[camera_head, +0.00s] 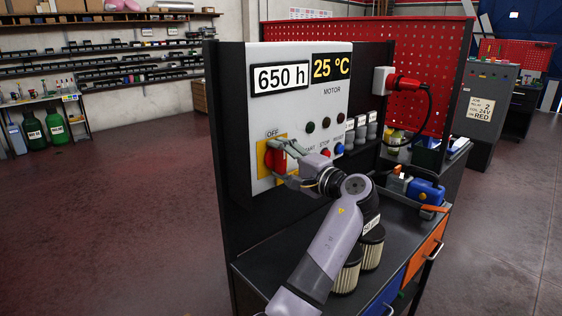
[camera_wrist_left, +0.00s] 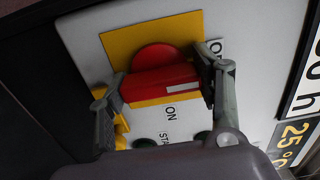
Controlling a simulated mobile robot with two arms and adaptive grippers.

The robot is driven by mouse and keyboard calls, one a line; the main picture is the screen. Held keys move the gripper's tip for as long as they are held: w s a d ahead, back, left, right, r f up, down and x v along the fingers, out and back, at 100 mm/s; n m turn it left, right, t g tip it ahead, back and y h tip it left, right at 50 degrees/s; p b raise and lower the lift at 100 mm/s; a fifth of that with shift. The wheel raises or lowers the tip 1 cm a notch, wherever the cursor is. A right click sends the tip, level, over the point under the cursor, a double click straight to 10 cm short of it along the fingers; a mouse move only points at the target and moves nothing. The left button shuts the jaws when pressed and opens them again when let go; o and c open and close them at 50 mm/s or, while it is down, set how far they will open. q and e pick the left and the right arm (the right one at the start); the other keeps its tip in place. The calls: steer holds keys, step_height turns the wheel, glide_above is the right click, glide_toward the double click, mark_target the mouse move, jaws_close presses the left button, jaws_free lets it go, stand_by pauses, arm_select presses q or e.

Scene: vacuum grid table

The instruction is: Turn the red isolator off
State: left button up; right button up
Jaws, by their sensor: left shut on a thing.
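The red isolator (camera_head: 274,160) is a rotary switch on a yellow plate (camera_head: 263,174) at the lower left of the light grey panel. The label OFF (camera_head: 272,133) is above it. My left gripper (camera_head: 279,160) is at the switch, with its fingers on either side of the handle. In the left wrist view the red handle (camera_wrist_left: 150,85) is held between the two fingers (camera_wrist_left: 158,92), and its white mark lies on the half towards the OFF label (camera_wrist_left: 215,46). The ON label (camera_wrist_left: 169,111) is below the handle there. My right gripper is not in view.
START, STOP and RESET buttons (camera_head: 325,152) and indicator lights (camera_head: 326,122) are close to the right of my gripper. Canisters (camera_head: 346,272), a blue item (camera_head: 425,191) and a red plug with cable (camera_head: 406,84) are further right. The floor to the left is clear.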

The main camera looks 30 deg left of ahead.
arm_select(q)
steer(key=shift+f, duration=0.1)
steer(key=o, duration=1.1)
steer(key=shift+o, duration=0.3)
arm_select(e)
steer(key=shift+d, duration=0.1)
arm_select(q)
steer(key=v, duration=1.2)
